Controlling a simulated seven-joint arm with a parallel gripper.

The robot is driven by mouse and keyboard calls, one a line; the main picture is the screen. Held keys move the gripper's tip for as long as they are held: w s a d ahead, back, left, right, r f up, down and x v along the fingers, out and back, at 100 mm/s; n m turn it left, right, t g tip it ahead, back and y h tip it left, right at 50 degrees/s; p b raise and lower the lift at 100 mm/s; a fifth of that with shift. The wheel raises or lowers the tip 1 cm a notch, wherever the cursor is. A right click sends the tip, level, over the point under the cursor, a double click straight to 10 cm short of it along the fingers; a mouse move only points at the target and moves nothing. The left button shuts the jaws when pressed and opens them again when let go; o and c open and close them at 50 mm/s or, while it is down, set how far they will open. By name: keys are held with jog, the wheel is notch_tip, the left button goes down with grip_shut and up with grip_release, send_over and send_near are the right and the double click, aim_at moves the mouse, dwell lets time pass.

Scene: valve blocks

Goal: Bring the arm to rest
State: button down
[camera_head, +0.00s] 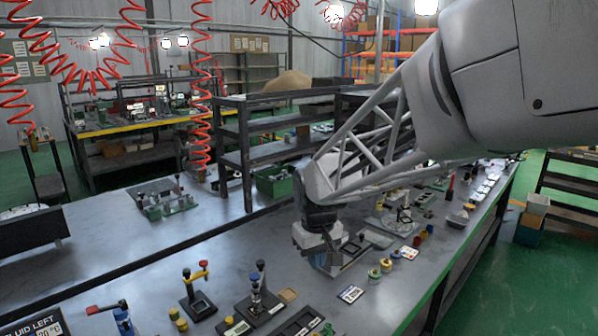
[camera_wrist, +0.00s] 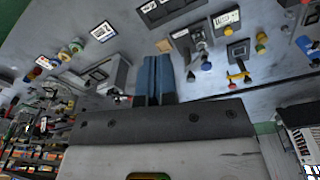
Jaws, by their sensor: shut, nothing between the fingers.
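My arm comes in from the upper right in the head view. My gripper (camera_head: 328,268) points down over the middle of the grey workbench (camera_head: 225,255). Its fingertips are small there, and the gap to the bench top cannot be judged. In the wrist view the two blue fingers of my gripper (camera_wrist: 157,72) lie side by side, shut and empty.
A valve block with a yellow handle (camera_head: 197,290) and a second block (camera_head: 258,298) stand left of my gripper. Small yellow-topped parts (camera_head: 380,270) and a white card (camera_head: 350,294) lie to its right. A dark shelf rack (camera_head: 250,150) stands behind. Red coiled hoses (camera_head: 201,110) hang at left.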

jog(key=s+d+m, duration=0.2)
jog(key=s+d, duration=0.3)
jog(key=s, duration=0.3)
jog(key=s+d+r+m+t, duration=0.1)
jog(key=s+d, duration=0.3)
jog(key=s, duration=0.5)
jog(key=s+d+r+m, duration=0.1)
jog(key=s+d+m, duration=0.1)
jog(key=s+d, duration=0.3)
jog(key=s, duration=0.4)
jog(key=shift+s+d+m+t, duration=0.15)
jog(key=shift+d+m+t, duration=0.15)
jog(key=shift+d, duration=0.05)
jog(key=shift+r, duration=0.15)
